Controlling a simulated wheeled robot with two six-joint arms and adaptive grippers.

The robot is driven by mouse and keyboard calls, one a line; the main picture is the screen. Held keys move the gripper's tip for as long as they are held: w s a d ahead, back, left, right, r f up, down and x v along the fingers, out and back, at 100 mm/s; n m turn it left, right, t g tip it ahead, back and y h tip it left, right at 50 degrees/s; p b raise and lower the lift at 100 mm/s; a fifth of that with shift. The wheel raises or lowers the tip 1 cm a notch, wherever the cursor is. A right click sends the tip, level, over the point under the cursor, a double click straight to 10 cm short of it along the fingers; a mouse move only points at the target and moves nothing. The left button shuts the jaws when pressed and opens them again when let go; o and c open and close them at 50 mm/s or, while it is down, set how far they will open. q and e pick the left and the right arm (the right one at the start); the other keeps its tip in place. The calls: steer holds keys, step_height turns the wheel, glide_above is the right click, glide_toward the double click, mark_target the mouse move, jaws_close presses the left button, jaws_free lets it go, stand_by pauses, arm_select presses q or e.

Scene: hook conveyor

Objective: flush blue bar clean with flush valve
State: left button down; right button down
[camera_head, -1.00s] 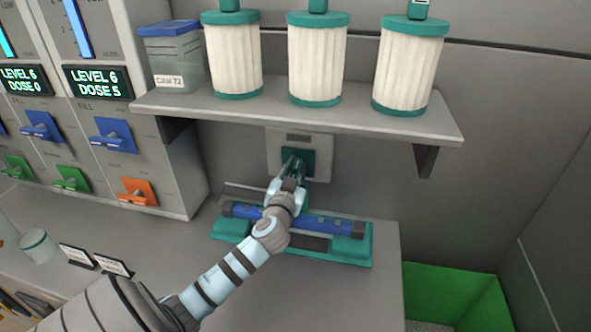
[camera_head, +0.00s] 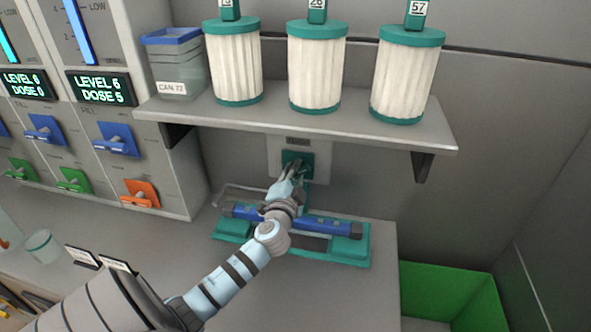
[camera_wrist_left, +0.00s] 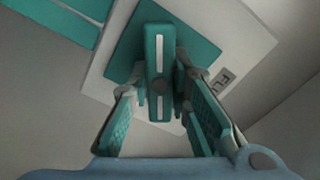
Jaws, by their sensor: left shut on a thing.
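The flush valve (camera_head: 292,157) is a teal square with a handle on a pale wall plate under the shelf. In the left wrist view, its teal handle (camera_wrist_left: 158,60) with a white stripe lies between my fingers. My left gripper (camera_head: 296,172) is shut on this handle; it also shows in the left wrist view (camera_wrist_left: 160,110). The blue bar (camera_head: 328,223) with dark ends lies across a teal cradle (camera_head: 350,252) on the counter, below the valve. My left wrist hides the bar's middle. My right gripper is not in view.
A shelf (camera_head: 300,128) above the valve holds white-and-teal filter cartridges (camera_head: 315,70) and a blue-rimmed can (camera_head: 176,66). Dispensers with blue, green and orange levers (camera_head: 141,193) stand left. A green bin (camera_head: 450,290) is at lower right. The counter's front is mostly clear.

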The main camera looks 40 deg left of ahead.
arm_select(q)
steer(key=m+p, duration=0.1)
steer(key=m, duration=0.4)
steer(key=shift+f+m+p, duration=0.1)
steer(key=shift+m+p, duration=0.25)
steer(key=shift+m, duration=0.05)
stand_by(0.3)
steer(key=c, duration=1.5)
jaws_free()
steer(key=shift+s+d, duration=0.1)
steer(key=v, duration=1.2)
